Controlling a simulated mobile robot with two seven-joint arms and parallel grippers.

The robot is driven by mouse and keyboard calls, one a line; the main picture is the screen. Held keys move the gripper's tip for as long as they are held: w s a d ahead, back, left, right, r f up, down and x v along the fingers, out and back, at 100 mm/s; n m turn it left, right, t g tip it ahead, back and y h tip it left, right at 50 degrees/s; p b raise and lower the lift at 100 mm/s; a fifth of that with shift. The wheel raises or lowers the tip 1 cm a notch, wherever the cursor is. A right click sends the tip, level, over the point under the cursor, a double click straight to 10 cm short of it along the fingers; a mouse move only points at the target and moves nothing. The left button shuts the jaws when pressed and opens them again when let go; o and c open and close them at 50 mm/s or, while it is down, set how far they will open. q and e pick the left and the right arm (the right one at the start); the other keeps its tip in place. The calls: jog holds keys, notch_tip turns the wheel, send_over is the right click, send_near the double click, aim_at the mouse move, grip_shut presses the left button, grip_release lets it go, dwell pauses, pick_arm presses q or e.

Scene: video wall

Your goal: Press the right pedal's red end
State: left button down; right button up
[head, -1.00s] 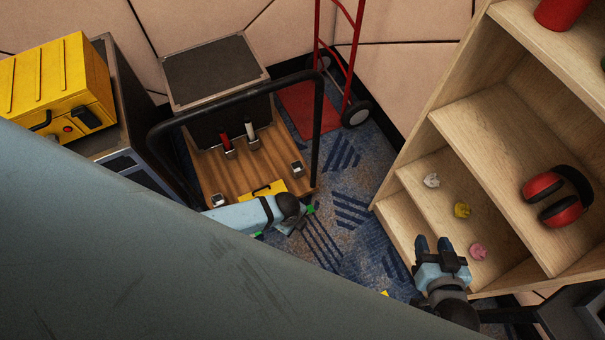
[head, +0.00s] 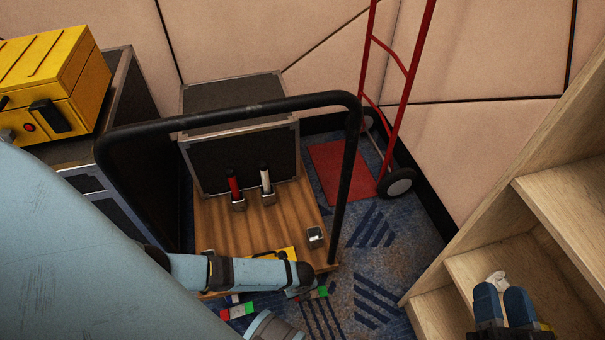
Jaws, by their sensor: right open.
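A small pedal (head: 316,293) lies on the carpet in front of the cart, with a green part and a reddish part showing. My left arm's dark joint partly covers it. A second small pedal (head: 239,311), with green, white and red parts, lies to its left. My left arm crosses the front of the cart; its gripper does not show. My right gripper (head: 503,304) is at the lower right, in front of the wooden shelf, its two blue fingers a little apart.
A wooden cart (head: 225,225) with a black handle (head: 250,109) carries a dark case, red and white-handled items and a yellow object. A red hand truck (head: 399,85) stands behind. A wooden shelf (head: 555,190) fills the right. A yellow box (head: 52,85) sits at left. Carpet (head: 375,260) is clear between cart and shelf.

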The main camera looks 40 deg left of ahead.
pick_arm(q)
jog(key=shift+w+f, duration=0.2)
jog(key=shift+f, duration=0.45)
pick_arm(e)
jog(key=shift+w+a, duration=0.1)
pick_arm(q)
jog(key=shift+f+b, duration=0.25)
jog(key=shift+b, duration=0.3)
jog(key=f+b, duration=0.5)
jog(key=shift+w+a, duration=0.1)
jog(key=shift+a, duration=0.1)
jog(key=shift+f+b, duration=0.55)
jog(key=shift+b, duration=0.2)
jog(key=shift+w+a+f, duration=0.1)
pick_arm(e)
jog(key=shift+w+d+f+n+g+y, duration=0.15)
jog(key=shift+w+f+n, duration=0.15)
jog(key=shift+f+n, duration=0.45)
jog(key=shift+w+d+f+n+g+y, duration=0.1)
jog(key=shift+w+f+n, duration=0.25)
jog(key=shift+f, duration=0.65)
jog(key=shift+w+d+f+n+g+y, duration=0.15)
jog(key=shift+w+f+n, duration=0.25)
jog(key=shift+f, duration=0.5)
jog(key=shift+s, duration=0.1)
pick_arm(q)
jog(key=shift+f+b, duration=0.15)
jog(key=shift+b, duration=0.15)
